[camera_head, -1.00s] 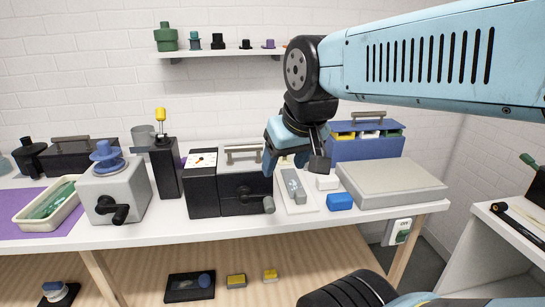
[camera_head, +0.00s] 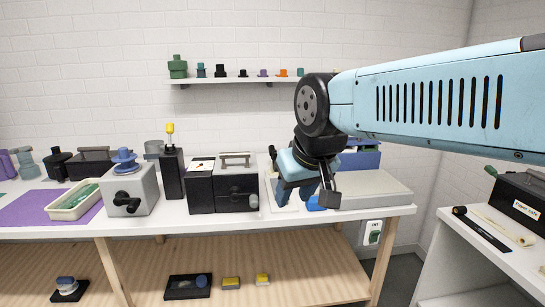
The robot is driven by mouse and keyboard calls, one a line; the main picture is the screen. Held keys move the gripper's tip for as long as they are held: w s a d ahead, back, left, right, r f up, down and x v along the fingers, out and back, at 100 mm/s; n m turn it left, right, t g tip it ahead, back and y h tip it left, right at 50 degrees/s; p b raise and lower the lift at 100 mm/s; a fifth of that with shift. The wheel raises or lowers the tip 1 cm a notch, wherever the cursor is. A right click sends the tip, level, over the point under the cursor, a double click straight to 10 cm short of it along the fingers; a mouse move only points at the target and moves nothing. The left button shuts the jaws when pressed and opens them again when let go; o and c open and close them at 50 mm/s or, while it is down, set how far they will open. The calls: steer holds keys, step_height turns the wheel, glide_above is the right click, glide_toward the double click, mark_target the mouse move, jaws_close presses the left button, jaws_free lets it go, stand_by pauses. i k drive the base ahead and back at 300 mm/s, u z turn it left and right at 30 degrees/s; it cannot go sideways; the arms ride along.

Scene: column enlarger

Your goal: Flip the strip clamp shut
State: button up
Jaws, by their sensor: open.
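A pale plate (camera_head: 293,207) lies on the bench right of the black box with a handle. A small grey fitting showed on this plate earlier and may be the strip clamp. It is now hidden behind my gripper, so I cannot tell whether it is up or flat. My gripper (camera_head: 308,196) is open, with its two fingers pointing down and spread apart. It appears in front of or over the plate.
A flat grey case (camera_head: 375,190) and a blue box (camera_head: 362,160) stand to the right. The black box with a handle and crank (camera_head: 236,190) stands close on the left. A side table (camera_head: 475,250) is at far right.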

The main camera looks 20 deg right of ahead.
mark_target(271, 148)
steer(key=k, duration=0.65)
steer(key=u, duration=0.55)
steer(key=i, duration=2.2)
steer(key=z, duration=0.6)
steer(key=k, duration=0.85)
steer(key=z, duration=0.1)
steer(key=i, duration=0.8)
